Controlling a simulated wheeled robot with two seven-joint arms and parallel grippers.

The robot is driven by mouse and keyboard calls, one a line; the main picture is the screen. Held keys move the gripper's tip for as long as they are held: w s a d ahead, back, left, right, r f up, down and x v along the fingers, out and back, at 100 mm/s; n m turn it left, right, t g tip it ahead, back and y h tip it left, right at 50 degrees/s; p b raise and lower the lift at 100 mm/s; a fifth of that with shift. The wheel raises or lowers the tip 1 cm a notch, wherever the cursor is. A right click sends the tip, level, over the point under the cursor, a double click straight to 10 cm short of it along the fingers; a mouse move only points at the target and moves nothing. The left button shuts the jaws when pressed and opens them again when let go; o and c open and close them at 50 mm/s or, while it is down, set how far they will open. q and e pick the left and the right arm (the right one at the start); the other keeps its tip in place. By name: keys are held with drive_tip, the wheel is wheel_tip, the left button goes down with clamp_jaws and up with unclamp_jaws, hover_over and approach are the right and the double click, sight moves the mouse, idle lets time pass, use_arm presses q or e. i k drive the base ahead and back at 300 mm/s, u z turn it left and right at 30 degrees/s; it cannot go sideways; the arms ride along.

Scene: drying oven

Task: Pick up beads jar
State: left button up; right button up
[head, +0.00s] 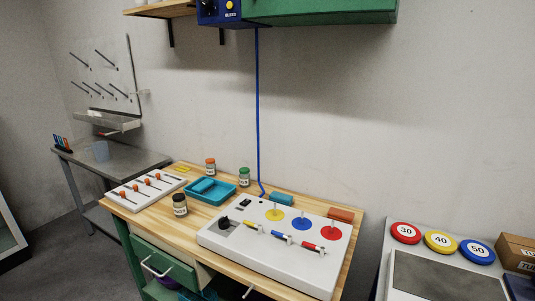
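Three small jars stand upright on the wooden workbench (194,230), and their labels are too small to read. One jar with an orange lid (210,167) stands at the back, behind the teal tray. One jar with a green lid (244,177) stands to the right of that tray. One dark jar with a pale label (180,205) stands nearer the front, left of the white panel. I cannot tell which one is the beads jar. Neither of my grippers shows in the head view.
A teal tray (228,188) lies between the jars. A white rack with orange-topped pegs (124,199) is on the left, and a white control panel (215,245) fills the right. A blue hose (258,110) hangs down the wall behind the bench.

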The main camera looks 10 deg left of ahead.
sight(211, 166)
drive_tip(key=u, duration=1.95)
drive_tip(key=i, duration=1.35)
drive_tip(key=z, duration=2.2)
